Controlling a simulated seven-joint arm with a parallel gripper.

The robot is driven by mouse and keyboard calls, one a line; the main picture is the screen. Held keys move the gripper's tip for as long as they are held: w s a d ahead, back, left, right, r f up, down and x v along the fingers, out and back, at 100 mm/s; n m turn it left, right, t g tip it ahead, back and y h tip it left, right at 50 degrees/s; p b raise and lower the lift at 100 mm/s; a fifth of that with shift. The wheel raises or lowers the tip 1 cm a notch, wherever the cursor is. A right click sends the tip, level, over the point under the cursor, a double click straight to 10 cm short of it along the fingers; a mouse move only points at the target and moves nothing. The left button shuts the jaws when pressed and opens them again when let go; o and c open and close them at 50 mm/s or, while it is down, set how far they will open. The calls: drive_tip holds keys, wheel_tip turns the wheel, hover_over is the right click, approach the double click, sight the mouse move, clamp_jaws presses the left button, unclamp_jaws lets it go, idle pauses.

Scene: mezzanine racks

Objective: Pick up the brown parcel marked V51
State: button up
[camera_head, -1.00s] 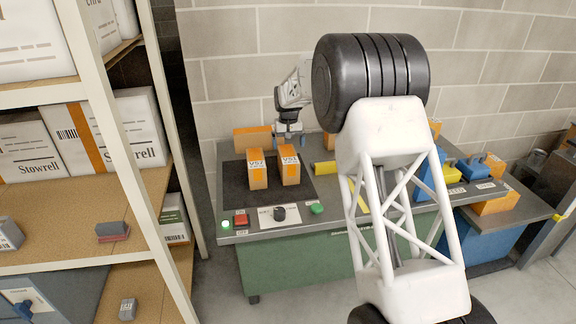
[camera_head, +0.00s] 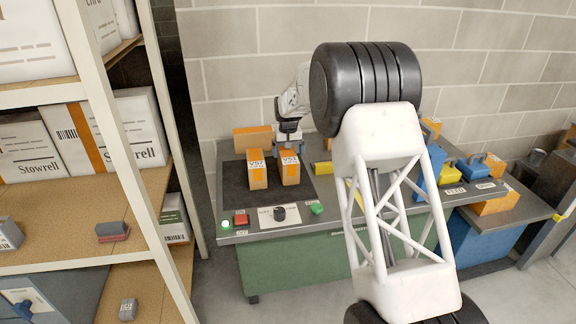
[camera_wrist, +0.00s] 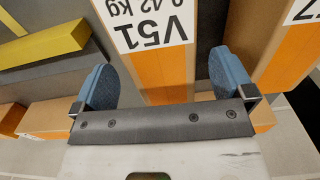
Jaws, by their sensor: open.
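The brown parcel marked V51 (camera_head: 290,173) stands upright on a dark mat on the bench, with an orange band and a white label. In the wrist view the V51 parcel (camera_wrist: 164,72) shows its label upside down at the top. My gripper (camera_head: 290,146) is just behind and above it in the head view. In the wrist view my gripper (camera_wrist: 164,80) is open, with one blue finger to each side of the parcel and a visible gap at the left. I cannot tell whether the fingertips are below its top.
A similar parcel (camera_head: 257,174), its label ending in 7, stands close on the left, near one finger. Another orange-brown box (camera_head: 252,139) lies behind. A yellow bar (camera_head: 323,169) is on the right. Buttons and a knob (camera_head: 279,213) line the bench front.

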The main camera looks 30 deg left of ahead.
drive_tip(key=shift+f, duration=1.95)
drive_tip(key=shift+a, duration=0.1)
drive_tip(key=c, duration=1.2)
drive_tip(key=shift+c, duration=0.2)
drive_tip(key=shift+r, duration=0.2)
drive_tip(key=shift+r, duration=1.55)
drive_tip(key=shift+s+r, duration=0.1)
drive_tip(key=s+d+r, duration=0.1)
drive_tip(key=s+d, duration=1)
drive_tip(key=shift+s+r, duration=0.2)
